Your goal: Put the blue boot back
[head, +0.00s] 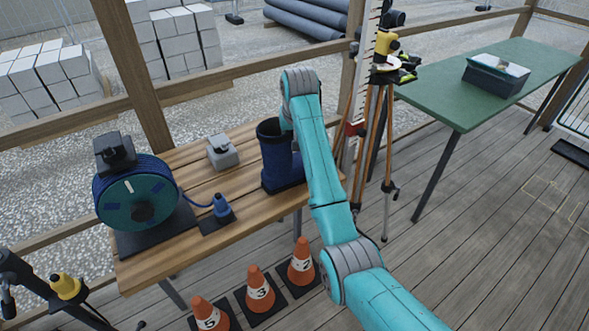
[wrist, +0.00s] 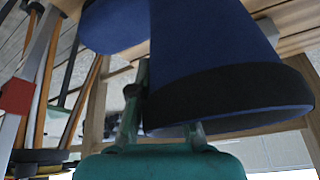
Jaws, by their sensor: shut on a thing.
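The blue boot (head: 274,158) is upright at the right end of the slatted wooden bench (head: 170,248), its opening upward and its toe to the right. A dark mat (head: 287,186) shows at its foot; I cannot tell whether the sole touches it. In the wrist view the boot (wrist: 205,45) appears upside down, with a black band around its rim. My gripper (wrist: 160,115) is shut on the shaft wall at the rim, one finger outside and the other going into the opening. In the head view my arm hides the fingers and part of the boot.
A blue reel (head: 138,195), a grey box (head: 222,152) and a small blue plug-like piece (head: 221,207) stand on the bench. Numbered orange cones (head: 260,290) stand in front. A tripod (head: 386,150) stands close right, before a green table (head: 475,85).

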